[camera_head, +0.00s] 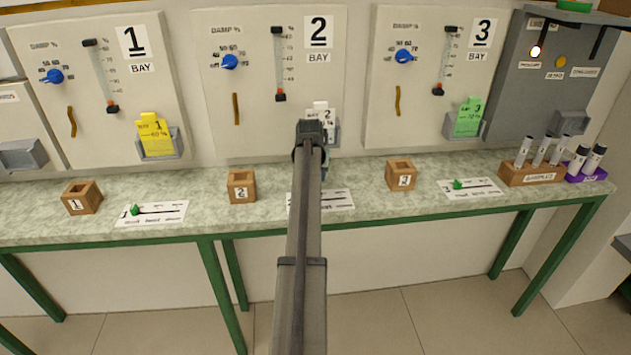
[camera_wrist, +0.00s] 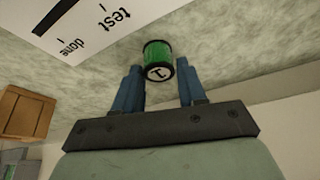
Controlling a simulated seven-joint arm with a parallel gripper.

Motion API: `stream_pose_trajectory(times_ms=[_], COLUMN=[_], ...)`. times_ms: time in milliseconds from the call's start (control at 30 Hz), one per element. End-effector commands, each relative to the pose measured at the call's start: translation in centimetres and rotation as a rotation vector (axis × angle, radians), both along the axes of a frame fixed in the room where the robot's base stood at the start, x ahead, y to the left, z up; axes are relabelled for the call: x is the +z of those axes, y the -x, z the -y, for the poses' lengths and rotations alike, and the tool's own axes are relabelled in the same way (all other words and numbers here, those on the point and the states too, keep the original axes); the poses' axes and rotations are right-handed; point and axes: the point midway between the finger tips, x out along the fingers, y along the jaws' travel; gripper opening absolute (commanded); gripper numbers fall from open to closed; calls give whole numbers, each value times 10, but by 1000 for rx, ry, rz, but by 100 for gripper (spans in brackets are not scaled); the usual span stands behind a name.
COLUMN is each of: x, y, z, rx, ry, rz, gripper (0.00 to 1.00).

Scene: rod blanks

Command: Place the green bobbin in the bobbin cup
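The green bobbin (camera_wrist: 159,52), a short cylinder with a white end marked 1, shows in the wrist view above the mottled bench top. My gripper (camera_wrist: 160,66) has its two blue fingers spread on either side of the bobbin's near end, with a narrow gap seeming to show on each side. In the head view my arm covers the bobbin and most of the gripper. No cup is labelled as the bobbin cup. Open wooden cups marked 1 (camera_head: 81,198), 2 (camera_head: 241,186) and 3 (camera_head: 401,175) stand on the bench; one wooden cup (camera_wrist: 25,112) shows in the wrist view.
Printed cards lie on the bench, the left (camera_head: 152,213) and right (camera_head: 470,189) ones bearing green pieces. A wooden rack (camera_head: 532,175) and purple holder (camera_head: 585,173) with rods stand at the right. Three bay panels rise behind. The bench's front edge (camera_head: 140,242) is green.

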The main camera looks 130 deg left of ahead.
Motion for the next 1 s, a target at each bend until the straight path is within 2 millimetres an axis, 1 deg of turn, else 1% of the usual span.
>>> stream_pose_trajectory(times_ms=[33,67,300,367,400,600,733,867,1000], x=[0,0,0,0,0,1,10,29,60], y=[0,0,0,0,0,0,0,0,1], z=[0,0,0,0,0,0,0,-1,-1], rx=[0,0,0,0,0,0,0,0,0], ry=[0,0,0,0,0,0,-2,-2,-2], rz=[0,0,0,0,0,0,-1,-1,-2], gripper=[36,33,10,5,0,0,0,0,0])
